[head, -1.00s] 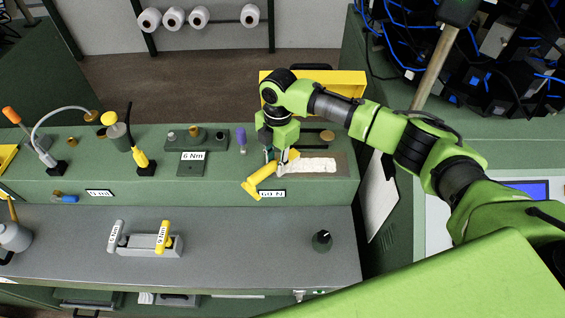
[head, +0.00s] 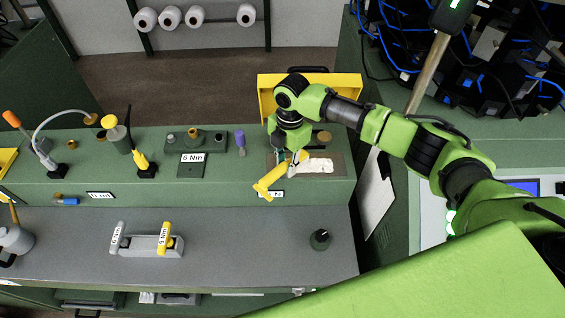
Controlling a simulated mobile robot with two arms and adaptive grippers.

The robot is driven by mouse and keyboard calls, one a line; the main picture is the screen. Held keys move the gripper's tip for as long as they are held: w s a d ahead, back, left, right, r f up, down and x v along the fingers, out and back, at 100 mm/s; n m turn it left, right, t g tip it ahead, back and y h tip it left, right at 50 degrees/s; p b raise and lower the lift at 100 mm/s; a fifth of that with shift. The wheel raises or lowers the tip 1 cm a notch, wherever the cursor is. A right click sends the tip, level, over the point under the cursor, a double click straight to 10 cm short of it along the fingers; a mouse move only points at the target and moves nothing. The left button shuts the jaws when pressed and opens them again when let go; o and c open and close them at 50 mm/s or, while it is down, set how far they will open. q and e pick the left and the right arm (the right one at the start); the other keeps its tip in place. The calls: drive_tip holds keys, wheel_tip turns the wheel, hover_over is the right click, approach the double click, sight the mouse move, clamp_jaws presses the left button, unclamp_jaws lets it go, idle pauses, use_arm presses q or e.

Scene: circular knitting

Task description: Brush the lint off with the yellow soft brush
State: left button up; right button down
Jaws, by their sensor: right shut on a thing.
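The yellow soft brush (head: 268,181) is held by my right gripper (head: 292,157) at the front edge of the raised green shelf. Its yellow body slants down to the left, partly over a label. White lint (head: 318,166) lies on a brown-grey plate (head: 339,160) just right of the gripper. The brush's bristle end is small and partly hidden by the gripper, so I cannot tell whether it touches the lint. My left gripper is not in view.
A yellow bin (head: 345,82) stands behind my right gripper. A purple-capped item (head: 240,139) and a 6 Nm block (head: 193,158) stand to the left. A black knob (head: 320,238) is on the grey worktop.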

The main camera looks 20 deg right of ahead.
drive_tip(key=shift+w+a, duration=0.2)
drive_tip(key=shift+a, duration=0.85)
drive_tip(key=shift+w+a, duration=0.2)
drive_tip(key=shift+a, duration=0.2)
drive_tip(key=shift+r, duration=0.1)
drive_tip(key=shift+a, duration=0.25)
drive_tip(key=shift+s+d, duration=0.2)
drive_tip(key=shift+d, duration=0.3)
drive_tip(key=d, duration=0.2)
drive_tip(key=shift+s+d+p, duration=0.3)
drive_tip(key=shift+s+p, duration=0.05)
drive_tip(key=shift+p, duration=0.05)
drive_tip(key=shift+a, duration=0.1)
